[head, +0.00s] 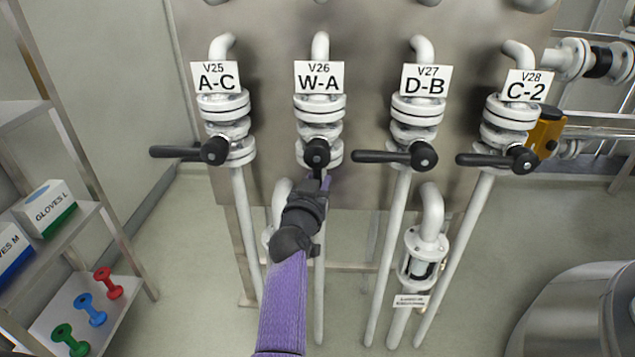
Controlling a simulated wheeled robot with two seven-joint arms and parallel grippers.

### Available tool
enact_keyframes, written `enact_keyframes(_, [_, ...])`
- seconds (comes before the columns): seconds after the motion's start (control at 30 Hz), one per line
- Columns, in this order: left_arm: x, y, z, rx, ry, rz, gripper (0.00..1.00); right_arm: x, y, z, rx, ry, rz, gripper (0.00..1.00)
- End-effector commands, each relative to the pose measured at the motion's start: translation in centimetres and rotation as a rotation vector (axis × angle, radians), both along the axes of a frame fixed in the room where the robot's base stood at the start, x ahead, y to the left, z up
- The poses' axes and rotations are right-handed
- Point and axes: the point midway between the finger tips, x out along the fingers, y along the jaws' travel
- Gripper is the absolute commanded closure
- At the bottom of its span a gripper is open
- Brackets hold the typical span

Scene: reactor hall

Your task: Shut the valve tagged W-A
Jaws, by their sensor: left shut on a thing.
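The valve tagged W-A (319,108) is second from the left in a row of white valves on vertical pipes in the head view. Its black handle (317,154) shows its round hub; the lever appears to run down from there, along the pipe, and is mostly hidden by my gripper. My left gripper (321,182) comes up from below on the purple arm and is shut on this handle just under the hub. My right gripper is not in view.
Neighbouring valves A-C (225,108), D-B (416,110) and C-2 (513,115) have black handles pointing left across their pipes. D-B's handle end is close on the right. A shelf (77,221) with glove boxes stands at left.

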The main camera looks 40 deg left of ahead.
Motion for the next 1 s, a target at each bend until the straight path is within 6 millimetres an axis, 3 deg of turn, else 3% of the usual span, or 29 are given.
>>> enact_keyframes(1.0, [-0.01, 0.00, -0.09, -0.001, 0.002, 0.000, 1.00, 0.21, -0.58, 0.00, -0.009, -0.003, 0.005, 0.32])
